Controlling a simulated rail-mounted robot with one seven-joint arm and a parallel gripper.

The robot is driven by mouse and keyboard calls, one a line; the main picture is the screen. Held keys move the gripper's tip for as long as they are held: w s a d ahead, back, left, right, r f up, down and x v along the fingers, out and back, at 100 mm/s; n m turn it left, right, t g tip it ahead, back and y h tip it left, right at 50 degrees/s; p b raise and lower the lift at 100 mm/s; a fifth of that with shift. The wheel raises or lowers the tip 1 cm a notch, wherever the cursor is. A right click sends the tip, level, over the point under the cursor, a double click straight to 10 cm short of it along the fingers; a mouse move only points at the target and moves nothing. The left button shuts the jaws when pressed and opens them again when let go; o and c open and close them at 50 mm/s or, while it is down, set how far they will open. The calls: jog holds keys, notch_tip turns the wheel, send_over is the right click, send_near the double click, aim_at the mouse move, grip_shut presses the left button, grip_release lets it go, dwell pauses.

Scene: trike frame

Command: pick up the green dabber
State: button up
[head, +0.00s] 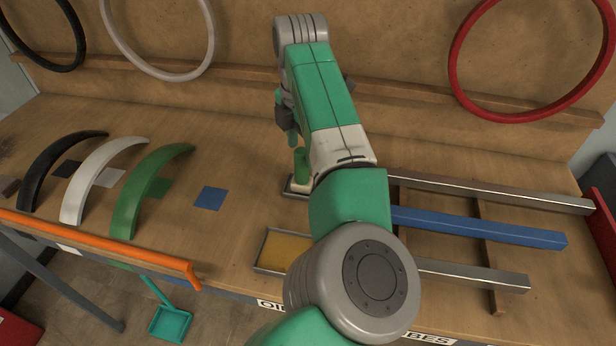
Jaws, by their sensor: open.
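The green dabber (301,163) is a small green cylinder, standing upright in or on a small metal tray (292,192) near the middle of the bench. My arm hides its right side and much of the tray. My gripper (293,138) is open, its fingers just above the dabber in the picture and partly hidden behind my arm. I cannot tell whether the fingers touch the dabber or how far apart they are.
A second tray (262,252) with a yellowish fill lies nearer the front edge. Curved black, white and green fenders (139,190) stand at left. Metal and blue tubes (480,226) lie on wooden strips at right. Rings (456,75) stand along the back. The bench around the blue square (210,198) is clear.

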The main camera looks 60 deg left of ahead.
aim_at(302, 170)
notch_tip(302, 170, down, 7)
jog(key=shift+a+p, duration=0.1)
jog(key=shift+p, duration=0.4)
jog(key=c, duration=1)
